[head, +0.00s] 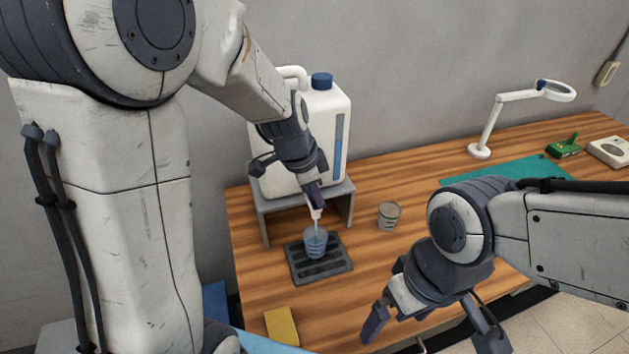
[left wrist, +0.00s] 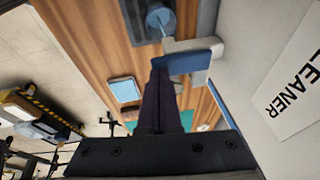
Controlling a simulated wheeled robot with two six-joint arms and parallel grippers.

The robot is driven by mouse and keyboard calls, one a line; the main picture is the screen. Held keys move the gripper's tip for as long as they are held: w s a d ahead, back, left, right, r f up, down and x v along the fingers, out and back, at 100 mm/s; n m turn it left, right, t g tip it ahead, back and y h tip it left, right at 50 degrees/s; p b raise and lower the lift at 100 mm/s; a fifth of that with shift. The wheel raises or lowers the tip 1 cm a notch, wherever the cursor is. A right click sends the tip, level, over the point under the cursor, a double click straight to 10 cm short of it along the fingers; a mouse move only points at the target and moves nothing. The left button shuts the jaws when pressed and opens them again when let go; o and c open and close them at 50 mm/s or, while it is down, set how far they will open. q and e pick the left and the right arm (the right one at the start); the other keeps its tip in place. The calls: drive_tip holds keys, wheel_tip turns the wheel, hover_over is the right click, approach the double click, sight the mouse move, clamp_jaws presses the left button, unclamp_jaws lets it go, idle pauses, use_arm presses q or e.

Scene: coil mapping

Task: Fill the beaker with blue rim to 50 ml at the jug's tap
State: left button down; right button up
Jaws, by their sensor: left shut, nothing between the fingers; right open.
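The white jug (head: 318,128) with a blue cap stands on a grey stand (head: 338,197). Its tap (head: 316,213) shows at the front, and a thin stream runs from it into the beaker with blue rim (head: 315,240). That beaker stands upright on the dark drip tray and holds bluish water; its level marks are too small to read. It also shows in the left wrist view (left wrist: 160,20). My left gripper (head: 315,203) is shut and empty, its fingertips at the tap's blue lever (left wrist: 188,62), seemingly touching it. My right gripper (head: 432,335) is open and empty, right of the tray.
The slotted drip tray (head: 322,266) lies before the stand. Another beaker (head: 388,215) stands to its right. A yellow block (head: 281,326) lies near the front edge. A green mat (head: 505,170), white lamp (head: 488,130) and white device (head: 608,150) are farther right.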

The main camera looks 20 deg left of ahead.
idle(0.8)
use_arm(q)
drive_tip(key=shift+r+p, duration=0.5)
drive_tip(key=shift+r, duration=0.35)
drive_tip(key=shift+w+r+p, duration=0.1)
drive_tip(key=shift+r+p, duration=0.35)
drive_tip(key=shift+r, duration=0.05)
drive_tip(key=r, duration=0.1)
drive_tip(key=r+p, duration=0.2)
drive_tip(key=shift+w+a+r, duration=0.15)
drive_tip(key=shift+w+a, duration=0.05)
drive_tip(key=shift+w, duration=0.05)
drive_tip(key=w+a+b+v, duration=0.1)
drive_tip(key=b+v, duration=0.1)
drive_tip(key=v, duration=0.7)
drive_tip(key=shift+r, duration=0.3)
drive_tip(key=shift+s, duration=0.1)
